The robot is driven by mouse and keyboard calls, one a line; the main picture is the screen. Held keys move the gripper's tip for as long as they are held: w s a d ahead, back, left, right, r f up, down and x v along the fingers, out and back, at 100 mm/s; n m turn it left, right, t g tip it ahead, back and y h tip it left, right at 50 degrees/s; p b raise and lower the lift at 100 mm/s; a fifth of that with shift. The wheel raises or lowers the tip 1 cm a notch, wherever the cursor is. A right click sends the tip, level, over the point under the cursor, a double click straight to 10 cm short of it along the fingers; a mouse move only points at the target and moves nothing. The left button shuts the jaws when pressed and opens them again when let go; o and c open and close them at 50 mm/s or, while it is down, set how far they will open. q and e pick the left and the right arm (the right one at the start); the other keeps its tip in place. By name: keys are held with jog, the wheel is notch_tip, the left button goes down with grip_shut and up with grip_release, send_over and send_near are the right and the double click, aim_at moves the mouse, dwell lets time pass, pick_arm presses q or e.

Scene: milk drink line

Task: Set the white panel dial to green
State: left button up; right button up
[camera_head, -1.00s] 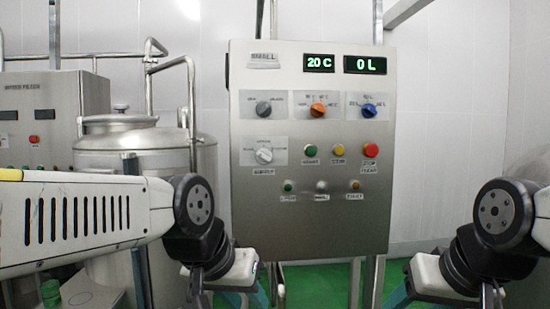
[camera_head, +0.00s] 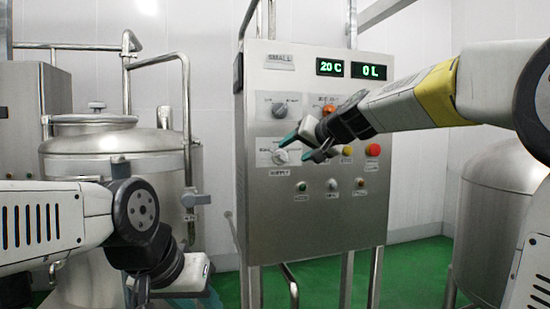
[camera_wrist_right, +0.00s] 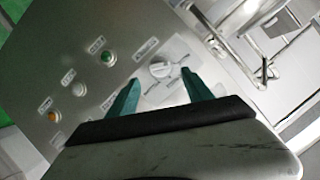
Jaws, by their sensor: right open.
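The white panel dial (camera_head: 280,156) sits on a light plate at the lower left of the steel control panel (camera_head: 345,225). It also shows in the right wrist view (camera_wrist_right: 160,69), between and just beyond the fingertips. Which mark it points to is too small to tell. My right gripper (camera_head: 296,149) reaches in from the right with its teal fingers open and empty, close in front of the dial; I see no contact. Its fingers (camera_wrist_right: 162,80) spread to either side of the dial in the wrist view. My left gripper (camera_head: 165,290) hangs low at the left, its fingertips unclear.
A blue-grey dial (camera_head: 279,110) sits above the white one, and an orange dial (camera_head: 328,109) is partly behind my right gripper. Yellow (camera_head: 346,150) and red (camera_head: 373,150) buttons are nearby. Steel tanks stand left (camera_head: 110,165) and right (camera_head: 500,210).

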aim_at(283, 157)
jog(key=x, duration=0.7)
jog(key=shift+w, duration=0.15)
grip_shut()
